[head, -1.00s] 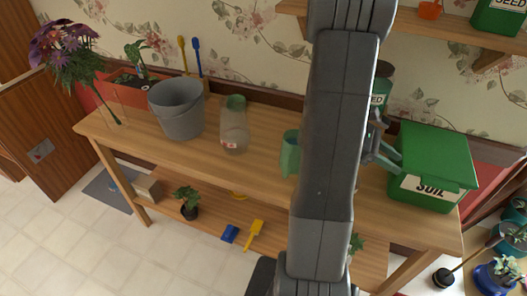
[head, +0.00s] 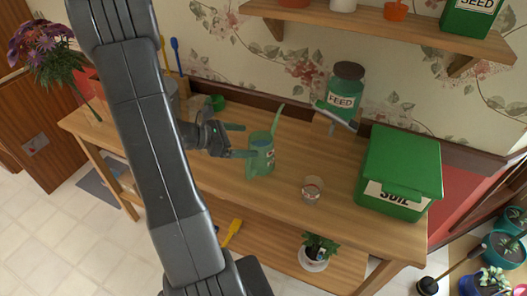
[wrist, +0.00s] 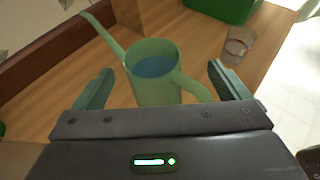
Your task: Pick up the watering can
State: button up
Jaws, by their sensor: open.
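The green watering can (head: 261,158) stands upright on the wooden table, its thin spout pointing up and back. In the wrist view the can (wrist: 154,88) shows blue inside, with its handle curving to the right toward my gripper. My gripper (head: 241,141) is just left of the can, fingers open and pointing at it. In the wrist view the can lies between the two green fingertips of my gripper (wrist: 159,80), with gaps on both sides. Nothing is held. My arm hides part of the table's left side.
A clear glass (head: 312,190) stands right of the can. The green soil box (head: 398,165) is at the table's right end, and a feed jar (head: 342,92) stands behind. A wall shelf (head: 360,22) hangs above.

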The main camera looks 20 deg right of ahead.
aim_at(271, 139)
jog(key=shift+w+p+x, duration=0.2)
jog(key=shift+p+x, duration=0.05)
jog(key=shift+x, duration=0.65)
jog(key=shift+w+p+x, duration=0.2)
jog(key=shift+x, duration=0.7)
jog(key=shift+w+p+x, duration=0.15)
jog(key=shift+p+x, duration=0.1)
jog(key=shift+x, duration=0.65)
jog(key=c, duration=2)
jog(key=shift+r, duration=0.1)
